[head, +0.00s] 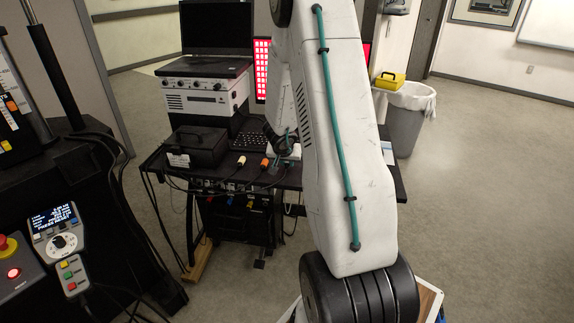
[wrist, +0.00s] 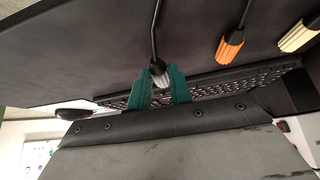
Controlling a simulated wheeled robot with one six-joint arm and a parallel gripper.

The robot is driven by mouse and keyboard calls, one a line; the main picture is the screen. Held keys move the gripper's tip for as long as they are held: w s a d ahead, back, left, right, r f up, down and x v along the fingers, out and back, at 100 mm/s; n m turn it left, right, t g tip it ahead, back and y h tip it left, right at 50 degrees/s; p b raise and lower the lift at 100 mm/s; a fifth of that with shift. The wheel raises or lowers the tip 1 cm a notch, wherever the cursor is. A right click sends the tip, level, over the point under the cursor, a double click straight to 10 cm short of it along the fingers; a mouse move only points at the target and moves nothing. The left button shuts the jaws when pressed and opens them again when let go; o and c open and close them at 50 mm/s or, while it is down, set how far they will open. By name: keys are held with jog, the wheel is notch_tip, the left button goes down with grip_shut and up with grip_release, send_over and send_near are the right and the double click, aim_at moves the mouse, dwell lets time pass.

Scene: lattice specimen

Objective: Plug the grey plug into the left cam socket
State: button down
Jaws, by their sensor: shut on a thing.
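The grey plug (wrist: 160,72) hangs on a dark cable in the wrist view. My gripper (wrist: 161,84) has two teal fingers, one on each side of this plug, and is shut on it. In the head view, my arm hides most of the gripper and I cannot make out the grey plug. I cannot identify the left cam socket in either view. Small fittings show along the table's front edge in the head view, too small to tell apart.
An orange plug (head: 265,163) and a cream plug (head: 241,160) are on the black table (head: 225,176); both also show in the wrist view. A grey bin (head: 406,125) is to the right.

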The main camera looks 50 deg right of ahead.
jog(key=shift+r, duration=1.65)
dwell(0.4)
